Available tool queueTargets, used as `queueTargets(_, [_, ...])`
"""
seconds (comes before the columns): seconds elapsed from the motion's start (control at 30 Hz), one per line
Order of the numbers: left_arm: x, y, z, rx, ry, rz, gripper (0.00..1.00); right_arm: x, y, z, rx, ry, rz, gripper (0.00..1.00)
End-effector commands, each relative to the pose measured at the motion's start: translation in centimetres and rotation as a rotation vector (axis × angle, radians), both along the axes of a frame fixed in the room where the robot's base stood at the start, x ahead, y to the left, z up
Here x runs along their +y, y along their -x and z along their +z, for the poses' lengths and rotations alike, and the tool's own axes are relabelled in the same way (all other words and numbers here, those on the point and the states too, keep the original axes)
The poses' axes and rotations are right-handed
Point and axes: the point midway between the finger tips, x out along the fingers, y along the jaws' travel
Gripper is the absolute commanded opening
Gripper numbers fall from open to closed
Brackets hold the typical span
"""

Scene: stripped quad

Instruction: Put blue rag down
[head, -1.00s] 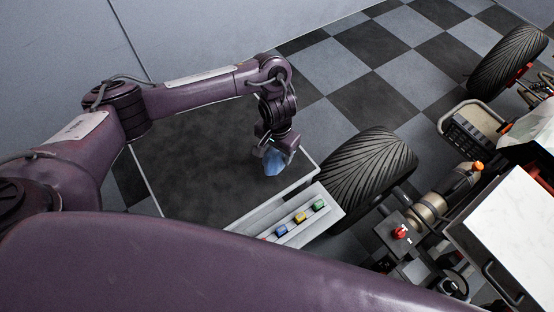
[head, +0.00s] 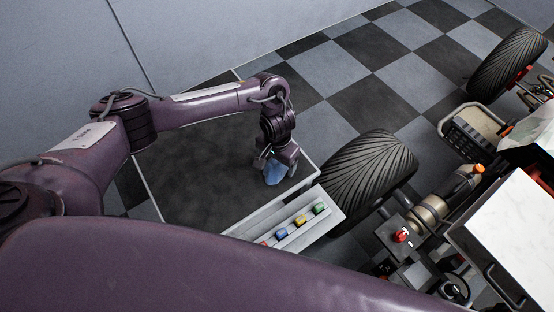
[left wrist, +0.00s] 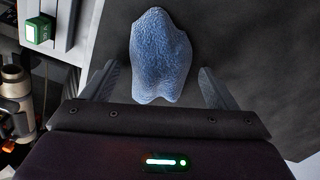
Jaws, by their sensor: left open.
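The blue rag (head: 274,173) is a small crumpled cloth at the right part of the dark tabletop (head: 200,185). In the left wrist view the rag (left wrist: 160,55) stands between and beyond my open fingers, with a gap on each side. My left gripper (head: 279,168) points down over the rag and is open. It also shows in the left wrist view (left wrist: 160,85). The rag appears to rest on the dark surface, though its underside is hidden. My right gripper does not show.
A grey tray (head: 328,211) with several small coloured blocks lies along the table's front right edge. A large tyre (head: 368,172) stands close to the table's right side. The stripped quad's frame and a white panel (head: 515,230) are further right. The table's left part is clear.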

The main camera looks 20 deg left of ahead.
Motion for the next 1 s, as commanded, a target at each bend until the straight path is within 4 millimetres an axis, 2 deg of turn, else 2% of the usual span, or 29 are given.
queueTargets(0.17, [0.0, 0.0, 0.2, -0.001, 0.0, 0.0, 0.8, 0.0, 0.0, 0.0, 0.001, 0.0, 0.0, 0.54])
queueTargets(0.27, [-0.1, 0.0, 1.0, -0.002, 0.002, 0.0, 0.8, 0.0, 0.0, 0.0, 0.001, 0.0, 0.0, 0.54])
queueTargets(0.47, [0.0, -0.1, 5.1, -0.005, 0.001, -0.003, 0.8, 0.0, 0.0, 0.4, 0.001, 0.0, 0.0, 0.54])
queueTargets(0.53, [0.0, -0.2, 7.2, -0.008, -0.001, -0.003, 0.8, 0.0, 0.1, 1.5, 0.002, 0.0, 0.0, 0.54])
queueTargets(0.7, [0.0, -0.2, 10.3, -0.006, -0.002, -0.002, 0.8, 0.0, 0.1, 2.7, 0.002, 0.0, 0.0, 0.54])
queueTargets(0.83, [-0.1, -0.1, 11.6, -0.003, 0.0, -0.001, 0.8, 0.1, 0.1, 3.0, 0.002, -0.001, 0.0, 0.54])
queueTargets(1.0, [-0.1, 0.0, 12.2, -0.001, 0.0, 0.0, 0.8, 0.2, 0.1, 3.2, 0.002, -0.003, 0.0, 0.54])
